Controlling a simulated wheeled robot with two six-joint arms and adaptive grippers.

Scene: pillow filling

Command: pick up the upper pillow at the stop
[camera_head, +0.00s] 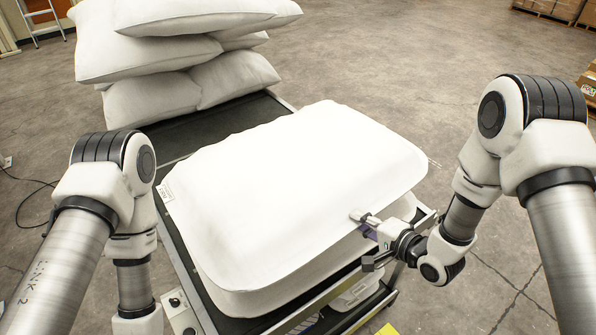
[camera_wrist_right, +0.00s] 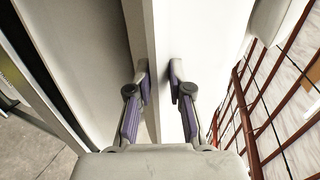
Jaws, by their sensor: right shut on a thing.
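The upper pillow (camera_head: 290,180) is white and puffy, with a small label at its left corner. It lies on top of a lower white pillow (camera_head: 240,302) at the near end of the conveyor. My right gripper (camera_head: 362,222) is at the upper pillow's right front edge, shut on it. In the right wrist view, the gripper (camera_wrist_right: 160,82) has a finger on each side of a thin white edge of the pillow (camera_wrist_right: 154,45). My left arm stands at the left of the pillows; its gripper is out of view.
The dark conveyor belt (camera_head: 205,125) runs back to a pile of several white pillows (camera_head: 150,60). A white bin (camera_head: 357,292) shows below the near end. A ladder (camera_head: 42,18) and boxes stand at the far edges.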

